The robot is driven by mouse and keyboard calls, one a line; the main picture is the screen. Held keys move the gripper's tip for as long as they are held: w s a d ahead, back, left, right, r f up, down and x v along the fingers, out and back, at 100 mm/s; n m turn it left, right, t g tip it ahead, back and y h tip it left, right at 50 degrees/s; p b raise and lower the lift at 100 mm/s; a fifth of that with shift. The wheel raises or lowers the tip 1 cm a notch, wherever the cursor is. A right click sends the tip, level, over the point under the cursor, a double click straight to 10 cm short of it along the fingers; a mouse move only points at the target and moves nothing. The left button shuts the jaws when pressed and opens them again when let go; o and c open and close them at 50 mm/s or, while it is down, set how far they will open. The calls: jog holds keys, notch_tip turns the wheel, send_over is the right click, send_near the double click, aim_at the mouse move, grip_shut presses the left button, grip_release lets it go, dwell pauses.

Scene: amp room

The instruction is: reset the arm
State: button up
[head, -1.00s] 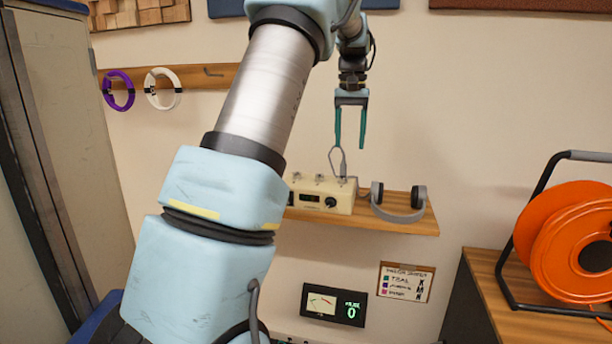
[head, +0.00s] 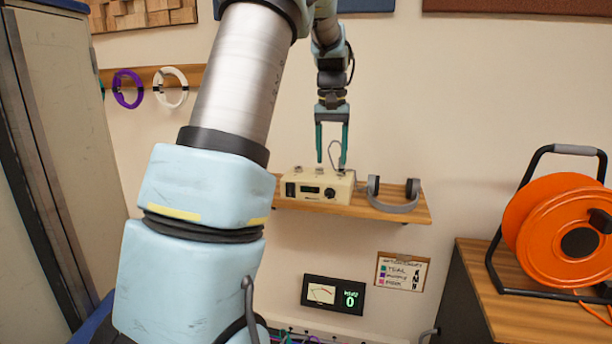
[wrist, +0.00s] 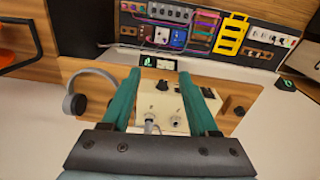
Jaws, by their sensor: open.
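My gripper (head: 332,146) hangs pointing down above the wooden wall shelf, with its two teal fingers apart and nothing between them. In the wrist view my gripper (wrist: 172,98) also shows open, with the cream box (wrist: 172,108) visible between and beyond the fingers. That cream box (head: 317,187), with knobs and a small dark display, sits on the shelf (head: 360,207) below the fingertips. A grey cable (head: 333,152) is plugged into its top and loops up near the fingers. Whether the cable touches a finger I cannot tell.
Grey headphones (head: 394,195) lie on the shelf right of the box. An orange cable reel (head: 560,225) stands on a cabinet at right. A meter panel (head: 334,295) and a label card (head: 402,271) are on the wall below. Purple (head: 127,89) and white (head: 171,88) rings hang at left.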

jog(key=s+a+f, duration=0.6)
jog(key=s, duration=0.5)
jog(key=s+a+f+n+t, duration=0.1)
jog(key=s+a+f, duration=0.6)
jog(key=s, duration=0.4)
jog(key=shift+s, duration=0.2)
jog(key=shift+f, duration=0.1)
